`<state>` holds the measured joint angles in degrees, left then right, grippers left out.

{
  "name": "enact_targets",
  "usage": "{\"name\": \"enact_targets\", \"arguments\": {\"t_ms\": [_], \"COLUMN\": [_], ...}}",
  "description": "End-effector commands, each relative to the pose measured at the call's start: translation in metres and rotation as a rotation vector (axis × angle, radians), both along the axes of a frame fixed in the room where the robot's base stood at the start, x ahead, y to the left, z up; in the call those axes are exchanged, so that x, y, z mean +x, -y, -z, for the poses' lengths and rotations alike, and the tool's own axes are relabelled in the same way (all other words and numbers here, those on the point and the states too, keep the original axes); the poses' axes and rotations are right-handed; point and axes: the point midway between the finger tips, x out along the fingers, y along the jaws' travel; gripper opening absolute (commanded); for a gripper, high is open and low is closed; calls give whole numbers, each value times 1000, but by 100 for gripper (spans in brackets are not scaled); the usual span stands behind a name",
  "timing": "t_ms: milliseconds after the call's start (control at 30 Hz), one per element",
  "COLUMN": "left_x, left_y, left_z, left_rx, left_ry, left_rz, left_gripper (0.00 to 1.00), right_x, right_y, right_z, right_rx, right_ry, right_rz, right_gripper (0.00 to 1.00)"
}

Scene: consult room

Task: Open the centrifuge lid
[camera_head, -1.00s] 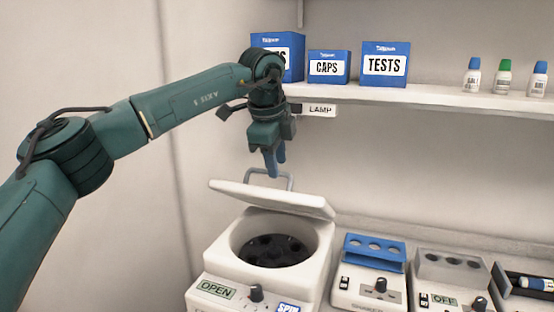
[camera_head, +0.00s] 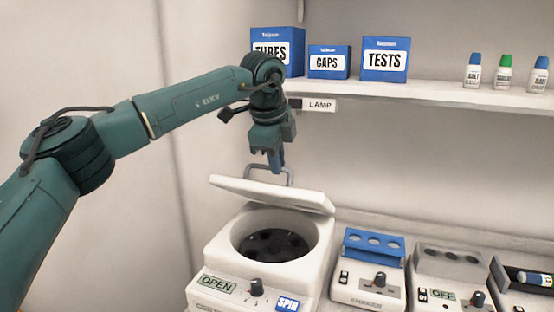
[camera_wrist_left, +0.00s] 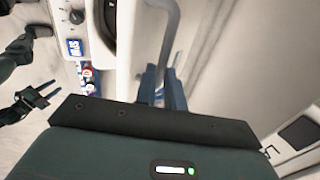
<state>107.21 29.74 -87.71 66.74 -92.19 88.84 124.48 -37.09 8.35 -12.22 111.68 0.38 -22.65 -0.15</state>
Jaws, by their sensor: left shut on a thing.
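The white centrifuge (camera_head: 215,262) stands at the lower middle of the head view, with an OPEN label on its front. Its white lid (camera_head: 262,192) is raised and tilted at the back, leaving the dark round bowl (camera_head: 275,246) exposed. A grey bar handle (camera_head: 291,177) stands on the lid; it also shows in the left wrist view (camera_wrist_left: 172,32). My left gripper (camera_head: 276,168) reaches down over the lid and is shut on the handle. In the left wrist view, its blue fingers (camera_wrist_left: 163,85) are on either side of the bar. Dark parts at that view's left look like my other arm.
A blue tube block (camera_head: 362,240) and a grey block (camera_head: 450,262) stand right of the centrifuge. A shelf (camera_head: 420,95) above carries blue boxes (camera_head: 384,60) and small bottles (camera_head: 504,75). A LAMP label (camera_head: 320,105) is under its edge near my left wrist.

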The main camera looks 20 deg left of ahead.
Motion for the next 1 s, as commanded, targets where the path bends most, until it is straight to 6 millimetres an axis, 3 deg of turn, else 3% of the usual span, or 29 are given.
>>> {"name": "enact_targets", "arguments": {"t_ms": [367,800,1000], "left_x": [3,45,54], "left_y": [0,3,2], "left_z": [-3,-28,-33], "left_rx": [0,0,0], "left_ry": [2,4,3], "left_rz": [0,-3,-2], "left_gripper": [0,0,0], "right_x": [0,0,0], "right_y": [0,0,0], "right_z": [0,0,0], "right_rx": [0,1,1], "right_ry": [1,1,1], "right_rz": [0,1,1], "right_gripper": [36,36,36]}}
